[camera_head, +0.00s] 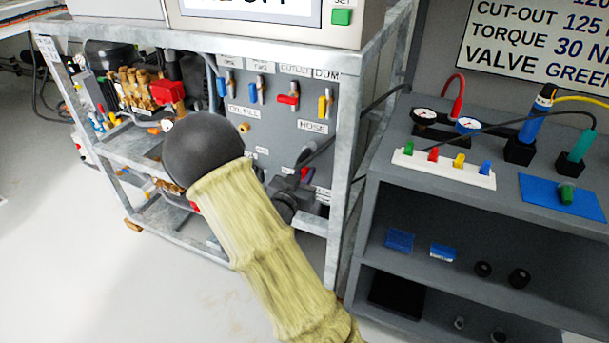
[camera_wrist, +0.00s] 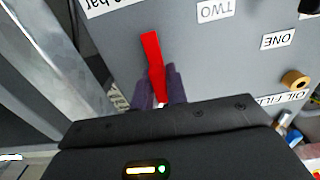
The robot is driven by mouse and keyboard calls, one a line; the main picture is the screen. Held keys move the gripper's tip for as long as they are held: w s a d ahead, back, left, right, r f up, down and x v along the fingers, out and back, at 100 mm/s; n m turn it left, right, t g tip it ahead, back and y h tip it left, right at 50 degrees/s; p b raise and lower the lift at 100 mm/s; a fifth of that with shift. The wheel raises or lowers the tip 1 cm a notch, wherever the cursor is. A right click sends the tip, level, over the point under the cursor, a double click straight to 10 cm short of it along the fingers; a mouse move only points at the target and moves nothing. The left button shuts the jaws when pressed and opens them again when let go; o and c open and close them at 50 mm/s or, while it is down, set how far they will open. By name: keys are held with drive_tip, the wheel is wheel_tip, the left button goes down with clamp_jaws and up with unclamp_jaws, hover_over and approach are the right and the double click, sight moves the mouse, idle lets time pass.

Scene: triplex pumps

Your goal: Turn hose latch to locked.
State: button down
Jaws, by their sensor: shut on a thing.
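The hose latch looks like a long red lever (camera_wrist: 151,48) in the wrist view, standing out from the grey panel. My gripper (camera_wrist: 160,85) is shut on it, with a dark purple finger on each side. Its lower part is hidden between the fingers and behind the gripper body. In the head view a small red part (camera_head: 304,173) shows below the HOSE label (camera_head: 313,127), beside my dark gripper. The fingertips are not clear there, and my arm covers much of the lower panel.
The grey panel (camera_head: 270,130) carries upper levers, including a red one (camera_head: 288,100). A metal frame post (camera_head: 345,150) stands right of the latch; it is close by in the wrist view (camera_wrist: 115,50). A grey shelf unit (camera_head: 450,220) stands further right.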

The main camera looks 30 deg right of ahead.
drive_tip(key=shift+a+f, duration=0.1)
drive_tip(key=c, duration=1.4)
unclamp_jaws()
drive_tip(key=shift+c, duration=0.2)
drive_tip(key=p+v, duration=0.3)
drive_tip(key=v, duration=1.4)
drive_tip(key=shift+s, duration=0.25)
drive_tip(key=shift+w+a+f, duration=0.1)
